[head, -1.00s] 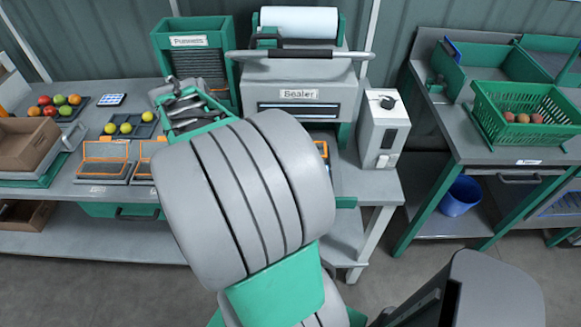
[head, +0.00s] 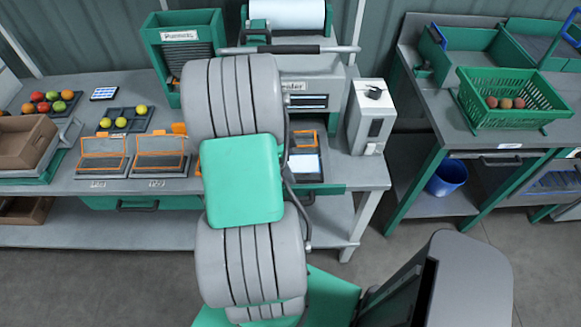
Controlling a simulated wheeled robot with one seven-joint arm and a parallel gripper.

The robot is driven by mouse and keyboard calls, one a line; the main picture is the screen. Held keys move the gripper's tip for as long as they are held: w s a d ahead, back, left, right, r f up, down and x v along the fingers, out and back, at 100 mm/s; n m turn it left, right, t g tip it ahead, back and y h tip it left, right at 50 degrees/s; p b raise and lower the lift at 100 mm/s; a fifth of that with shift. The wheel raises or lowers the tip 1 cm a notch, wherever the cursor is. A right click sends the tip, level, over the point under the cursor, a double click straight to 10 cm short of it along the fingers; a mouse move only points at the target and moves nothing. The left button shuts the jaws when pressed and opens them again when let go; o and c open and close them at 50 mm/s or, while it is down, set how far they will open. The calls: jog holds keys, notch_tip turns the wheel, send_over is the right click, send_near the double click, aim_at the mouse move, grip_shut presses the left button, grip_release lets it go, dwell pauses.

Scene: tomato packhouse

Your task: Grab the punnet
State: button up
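A green dispenser labelled "Punnets" (head: 152,60) stands at the back of the left bench. Its front shows a dark, ribbed inside; I cannot pick out a single punnet there. My arm rises through the middle of the view, and its upper end covers the area just right of the dispenser's lower part. My gripper is hidden behind the arm, so I cannot see its fingers or whether it holds anything.
The sealer (head: 330,85) stands right of the dispenser, partly behind my arm. Orange-framed scales (head: 160,155), a tray of yellow fruit (head: 112,128) and brown boxes (head: 22,145) are on the left bench. A green crate (head: 530,110) sits on the right bench.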

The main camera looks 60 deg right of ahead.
jog(key=c, duration=1.2)
